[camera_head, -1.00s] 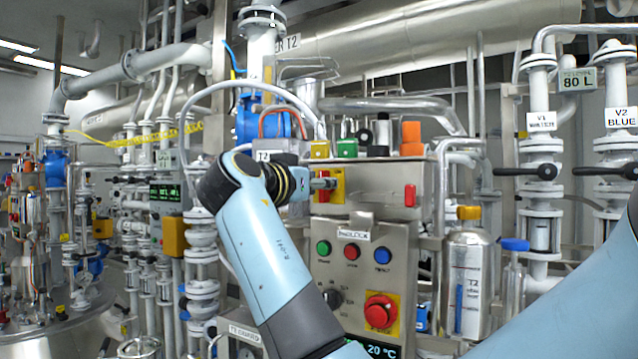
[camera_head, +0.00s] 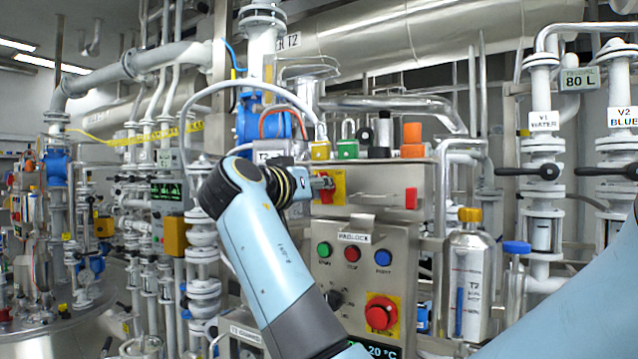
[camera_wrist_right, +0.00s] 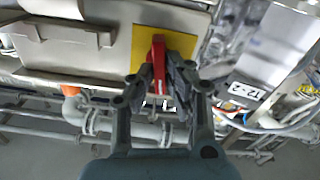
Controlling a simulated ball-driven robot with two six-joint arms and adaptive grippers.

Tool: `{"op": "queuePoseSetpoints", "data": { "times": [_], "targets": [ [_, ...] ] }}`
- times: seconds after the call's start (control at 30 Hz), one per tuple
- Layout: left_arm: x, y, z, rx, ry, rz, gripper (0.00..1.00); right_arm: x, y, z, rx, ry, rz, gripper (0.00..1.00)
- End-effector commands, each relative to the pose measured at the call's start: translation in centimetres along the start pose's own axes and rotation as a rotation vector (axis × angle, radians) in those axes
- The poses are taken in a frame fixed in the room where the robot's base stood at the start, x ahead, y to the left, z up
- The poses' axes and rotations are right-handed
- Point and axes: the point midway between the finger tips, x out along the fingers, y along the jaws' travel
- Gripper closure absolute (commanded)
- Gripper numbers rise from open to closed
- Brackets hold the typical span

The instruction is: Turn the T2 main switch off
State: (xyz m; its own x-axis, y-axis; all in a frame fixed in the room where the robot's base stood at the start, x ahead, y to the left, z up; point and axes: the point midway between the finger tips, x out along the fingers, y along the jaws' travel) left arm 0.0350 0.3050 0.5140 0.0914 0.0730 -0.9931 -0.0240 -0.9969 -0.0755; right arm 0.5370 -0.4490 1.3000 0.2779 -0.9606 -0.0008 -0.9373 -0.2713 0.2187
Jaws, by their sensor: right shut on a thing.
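The T2 main switch is a red handle (camera_wrist_right: 158,62) on a yellow plate (camera_wrist_right: 180,46), seen close up in the wrist view. In the head view the red handle (camera_head: 326,195) and yellow plate (camera_head: 339,187) sit at the upper left of the steel control box, partly covered by my gripper. My right gripper (camera_head: 328,183) is at the switch, and in the wrist view its fingers (camera_wrist_right: 158,80) are shut on the red handle from both sides. The handle lies roughly upright in the wrist picture. My left gripper is in neither view.
The steel box (camera_head: 372,222) carries small push buttons, a red emergency button (camera_head: 380,313) and a dark rotary knob (camera_head: 333,299). Padlocks (camera_head: 347,148) and other small items stand on its top. A white hose (camera_head: 240,83) arches behind my wrist. A steel bottle (camera_head: 466,280) stands right.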

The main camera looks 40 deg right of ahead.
Motion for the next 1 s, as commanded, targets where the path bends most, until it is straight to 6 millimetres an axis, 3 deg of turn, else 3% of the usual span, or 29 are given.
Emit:
{"op": "queuePoseSetpoints", "data": {
  "times": [1.0],
  "targets": [
    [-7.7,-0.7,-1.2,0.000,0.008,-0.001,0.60,0.0,-0.5,-0.2,-0.961,0.002,-0.001,1.00]
  ]
}}
